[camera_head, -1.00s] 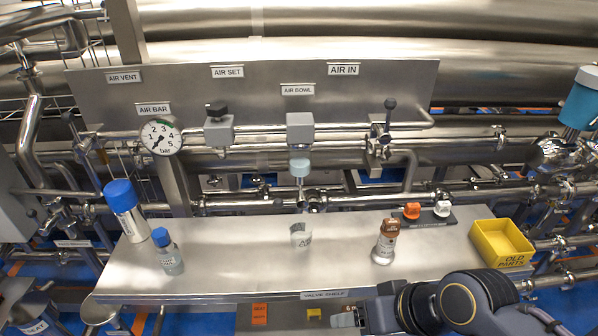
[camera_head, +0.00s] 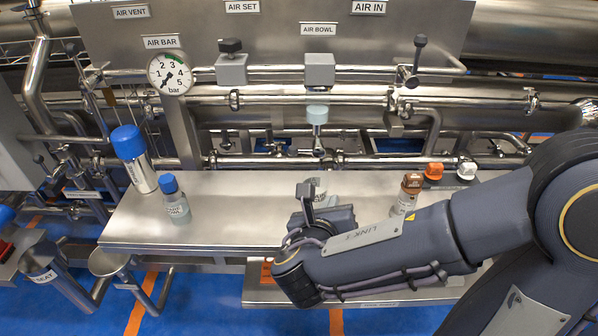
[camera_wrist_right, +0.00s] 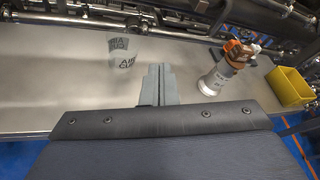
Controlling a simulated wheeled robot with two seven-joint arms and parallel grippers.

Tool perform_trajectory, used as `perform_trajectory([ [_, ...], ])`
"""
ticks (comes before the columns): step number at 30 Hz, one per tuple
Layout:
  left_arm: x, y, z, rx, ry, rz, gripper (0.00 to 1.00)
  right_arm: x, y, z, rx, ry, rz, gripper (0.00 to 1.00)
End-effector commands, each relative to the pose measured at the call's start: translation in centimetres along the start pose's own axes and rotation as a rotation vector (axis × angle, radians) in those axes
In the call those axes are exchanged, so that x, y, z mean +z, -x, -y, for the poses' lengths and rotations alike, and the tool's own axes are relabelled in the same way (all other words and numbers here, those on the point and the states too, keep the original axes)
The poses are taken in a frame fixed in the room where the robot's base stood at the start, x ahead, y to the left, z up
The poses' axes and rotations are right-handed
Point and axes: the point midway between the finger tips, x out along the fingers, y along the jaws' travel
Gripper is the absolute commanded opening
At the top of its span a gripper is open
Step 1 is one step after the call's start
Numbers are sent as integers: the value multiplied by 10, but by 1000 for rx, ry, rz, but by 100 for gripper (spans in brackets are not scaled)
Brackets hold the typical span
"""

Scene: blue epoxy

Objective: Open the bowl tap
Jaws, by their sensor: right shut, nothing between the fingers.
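The air bowl (camera_head: 317,114) is a small pale green cup under a grey block (camera_head: 319,69), below the AIR BOWL label. A thin metal stem with a small fitting (camera_head: 318,146) hangs beneath it; I cannot tell the tap's handle position. My right gripper (camera_head: 306,192) is over the middle of the shelf, below and in front of the bowl, apart from it. Its fingers (camera_wrist_right: 160,71) are shut and empty in the right wrist view. A clear labelled cup (camera_wrist_right: 122,50) stands just beyond them, partly hidden in the head view. My left gripper is not in view.
The steel shelf (camera_head: 220,215) holds a blue-capped canister (camera_head: 135,160), a small blue-capped bottle (camera_head: 175,198) and a brown-capped bottle (camera_head: 407,196) beside my right arm. A yellow bin (camera_wrist_right: 289,88) is at the right. Pipes and a gauge (camera_head: 170,74) line the back.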

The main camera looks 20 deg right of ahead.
Motion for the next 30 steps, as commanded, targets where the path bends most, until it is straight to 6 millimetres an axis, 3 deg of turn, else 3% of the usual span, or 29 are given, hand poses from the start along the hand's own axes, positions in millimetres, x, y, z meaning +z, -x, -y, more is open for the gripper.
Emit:
perform_trajectory([
  [1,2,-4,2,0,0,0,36,5,3,-17,28,80,62,0],
  [3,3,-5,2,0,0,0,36,14,8,-32,53,160,129,0],
  [6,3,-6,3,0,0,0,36,21,12,-43,70,223,185,0],
  [19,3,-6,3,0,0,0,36,24,11,-46,74,239,200,0],
  [23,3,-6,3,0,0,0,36,25,-1,-47,72,238,197,0],
  [30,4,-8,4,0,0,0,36,34,-49,-51,70,237,195,0],
])
